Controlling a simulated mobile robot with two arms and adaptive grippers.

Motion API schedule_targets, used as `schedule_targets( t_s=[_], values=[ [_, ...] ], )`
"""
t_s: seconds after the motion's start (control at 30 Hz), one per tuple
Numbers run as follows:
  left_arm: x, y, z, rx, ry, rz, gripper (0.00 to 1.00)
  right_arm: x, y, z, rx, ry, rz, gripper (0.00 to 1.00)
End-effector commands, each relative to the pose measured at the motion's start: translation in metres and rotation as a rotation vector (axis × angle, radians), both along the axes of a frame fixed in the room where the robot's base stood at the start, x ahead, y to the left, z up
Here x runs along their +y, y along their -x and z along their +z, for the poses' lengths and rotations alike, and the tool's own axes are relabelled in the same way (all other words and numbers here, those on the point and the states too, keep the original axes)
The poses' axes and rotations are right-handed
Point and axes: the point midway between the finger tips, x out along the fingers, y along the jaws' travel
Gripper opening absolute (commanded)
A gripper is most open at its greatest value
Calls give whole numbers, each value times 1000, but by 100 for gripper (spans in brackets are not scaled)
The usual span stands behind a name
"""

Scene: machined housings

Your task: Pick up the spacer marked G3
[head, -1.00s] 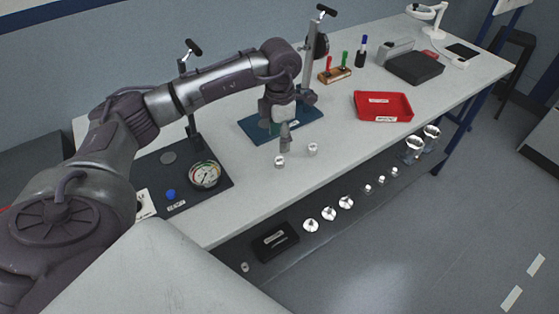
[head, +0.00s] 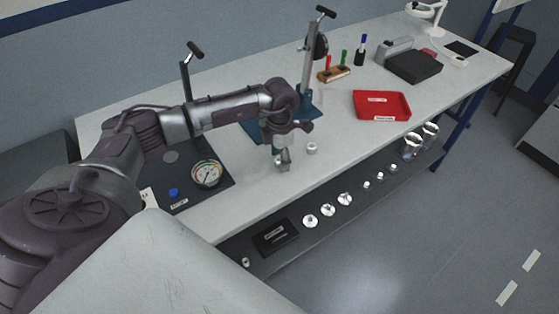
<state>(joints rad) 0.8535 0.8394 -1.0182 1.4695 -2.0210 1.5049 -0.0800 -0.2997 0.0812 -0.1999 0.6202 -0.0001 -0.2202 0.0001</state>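A small pale cylindrical spacer (head: 312,148) stands on the bench just right of my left gripper. Its marking is too small to read, so I cannot tell whether it is G3. My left gripper (head: 283,164) points down and is low over the bench at the spot of a second small spacer. That second spacer is mostly or fully hidden by the fingers. I cannot tell whether the fingers are open or shut on it. My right gripper is not in view.
A black board with a dial gauge (head: 207,173) lies left of the gripper. A blue-based stand (head: 307,85) rises behind it. A red tray (head: 382,105) sits to the right. Several metal parts (head: 345,199) are on the lower shelf. The bench between spacer and tray is clear.

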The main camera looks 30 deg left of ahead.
Motion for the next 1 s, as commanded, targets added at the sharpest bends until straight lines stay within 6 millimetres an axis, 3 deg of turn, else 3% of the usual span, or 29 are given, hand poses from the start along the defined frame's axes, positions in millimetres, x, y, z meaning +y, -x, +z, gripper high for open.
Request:
schedule_targets(
  t_s=[0.03,0.33,0.73,0.97,1.0],
  values=[
    [0,0,0,0,0,0,48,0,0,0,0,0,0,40],
    [0,0,1,0,0,0,0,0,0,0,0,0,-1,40],
    [1,-1,8,-2,-1,1,0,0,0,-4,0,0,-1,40],
    [1,-1,42,-7,-1,0,0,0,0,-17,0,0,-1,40],
    [-12,-6,45,-5,3,-5,0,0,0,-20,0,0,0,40]
  ],
)
